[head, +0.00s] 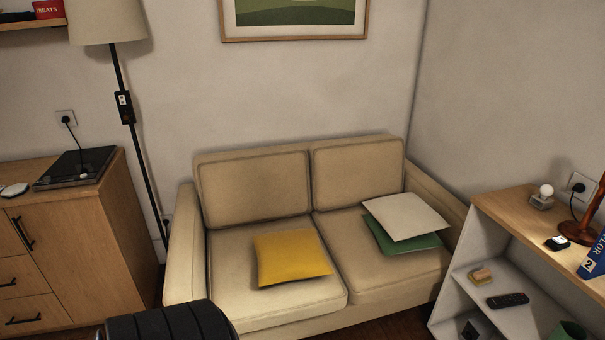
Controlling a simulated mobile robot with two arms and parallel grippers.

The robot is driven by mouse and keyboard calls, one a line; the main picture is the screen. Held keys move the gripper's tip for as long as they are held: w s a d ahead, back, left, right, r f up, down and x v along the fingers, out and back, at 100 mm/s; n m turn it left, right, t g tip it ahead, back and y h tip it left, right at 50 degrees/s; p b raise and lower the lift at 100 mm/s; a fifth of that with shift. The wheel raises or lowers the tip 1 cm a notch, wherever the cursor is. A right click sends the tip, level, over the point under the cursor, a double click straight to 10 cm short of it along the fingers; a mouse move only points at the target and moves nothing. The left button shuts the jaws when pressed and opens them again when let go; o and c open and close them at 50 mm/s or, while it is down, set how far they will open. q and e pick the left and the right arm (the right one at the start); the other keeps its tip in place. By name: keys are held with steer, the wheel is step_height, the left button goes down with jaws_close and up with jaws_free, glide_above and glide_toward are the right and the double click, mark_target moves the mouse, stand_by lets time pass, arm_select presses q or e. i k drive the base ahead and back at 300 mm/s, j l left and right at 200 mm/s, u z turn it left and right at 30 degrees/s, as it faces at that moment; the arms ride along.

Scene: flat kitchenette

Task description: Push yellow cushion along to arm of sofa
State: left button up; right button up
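A yellow cushion (291,257) lies on the left seat of the beige sofa (260,312), near the seam between the two seats. It is apart from both sofa arms. The sofa's left arm (184,255) is bare, with a strip of clear seat between it and the cushion. The right arm (437,196) is beside a white cushion (405,215), which lies partly over a green cushion (393,243) on the right seat. Neither of my grippers is in view.
A wooden cabinet (110,240) and a floor lamp (126,110) stand left of the sofa. A shelf unit (520,225) stands close to the right. A dark ribbed rounded object (170,322) is in front of the sofa's left end, at the bottom edge.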

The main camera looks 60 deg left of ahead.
mark_target(294, 255)
steer(key=u, duration=1.95)
steer(key=i+l+u, duration=0.2)
steer(key=i+l, duration=0.25)
steer(key=i, duration=0.2)
